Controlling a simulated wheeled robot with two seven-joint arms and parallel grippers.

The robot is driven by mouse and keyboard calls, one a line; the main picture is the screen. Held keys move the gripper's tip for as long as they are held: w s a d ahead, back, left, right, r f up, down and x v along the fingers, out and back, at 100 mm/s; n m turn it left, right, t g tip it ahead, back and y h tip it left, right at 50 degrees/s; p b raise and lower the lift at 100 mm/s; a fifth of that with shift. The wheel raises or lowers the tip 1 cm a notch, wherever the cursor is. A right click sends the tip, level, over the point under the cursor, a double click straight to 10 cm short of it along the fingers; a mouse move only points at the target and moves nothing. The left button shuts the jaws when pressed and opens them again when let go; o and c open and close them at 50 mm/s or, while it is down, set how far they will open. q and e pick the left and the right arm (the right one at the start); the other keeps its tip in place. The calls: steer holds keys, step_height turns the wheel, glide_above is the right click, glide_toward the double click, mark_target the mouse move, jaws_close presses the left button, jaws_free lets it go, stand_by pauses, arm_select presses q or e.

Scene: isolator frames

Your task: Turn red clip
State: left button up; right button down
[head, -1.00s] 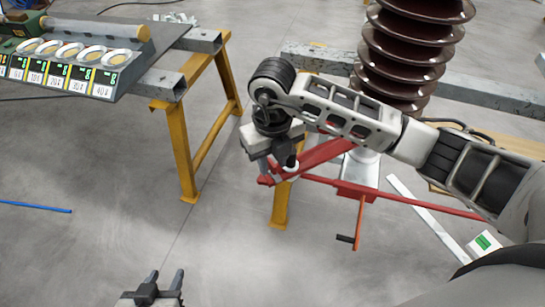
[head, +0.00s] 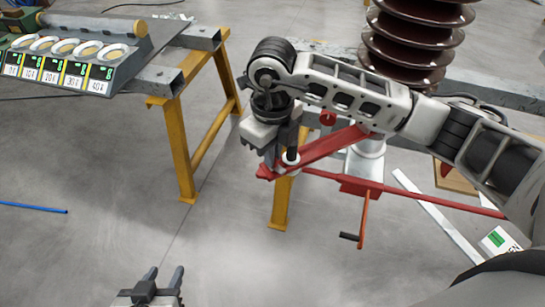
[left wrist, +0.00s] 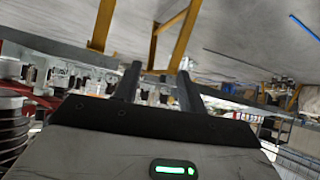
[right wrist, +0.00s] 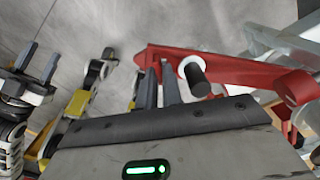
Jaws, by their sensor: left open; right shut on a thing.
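The red clip appears to be the red arm (head: 335,146) by the insulator, with a white ring and a dark peg (head: 292,145) near its free end. It also shows in the right wrist view (right wrist: 240,72), with the peg (right wrist: 199,82) beside my fingers. My right gripper (head: 274,163) points down at the free end of the red arm. Its fingers (right wrist: 161,85) are close together and shut on that end; the exact contact is partly hidden. My left gripper (head: 161,284) is open and empty, low in the head view, away from the arm; its spread fingers show in the left wrist view (left wrist: 158,85).
A brown ribbed insulator (head: 415,40) stands behind my right arm. A long red rod (head: 430,202) and a crank handle (head: 363,218) lie below the clip. A yellow-legged stand (head: 180,150) is on the left. The floor (head: 90,240) between is mostly clear.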

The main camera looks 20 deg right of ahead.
steer(key=n+b, duration=0.3)
steer(key=shift+w+f, duration=0.1)
steer(key=shift+f, duration=0.1)
steer(key=n+b, duration=0.5)
steer(key=shift+b, duration=0.35)
steer(key=shift+n+b, duration=0.8)
steer(key=shift+n, duration=0.2)
steer(key=n+b, duration=0.2)
steer(key=shift+r+n, duration=0.15)
steer(key=shift+n, duration=0.15)
arm_select(q)
steer(key=shift+n+t+h, duration=0.3)
steer(key=shift+t+h, duration=0.2)
steer(key=shift+t, duration=0.2)
steer(key=f, duration=0.2)
steer(key=d+f+b, duration=0.1)
steer(key=f, duration=0.2)
steer(key=shift+w+d+f, duration=0.1)
steer(key=shift+w+d, duration=0.1)
arm_select(e)
steer(key=shift+r+n, duration=0.1)
steer(key=shift+n, duration=0.4)
arm_select(q)
steer(key=shift+s, duration=0.1)
arm_select(e)
steer(key=shift+a, duration=0.1)
steer(key=c, duration=1.6)
jaws_free()
steer(key=shift+o, duration=0.2)
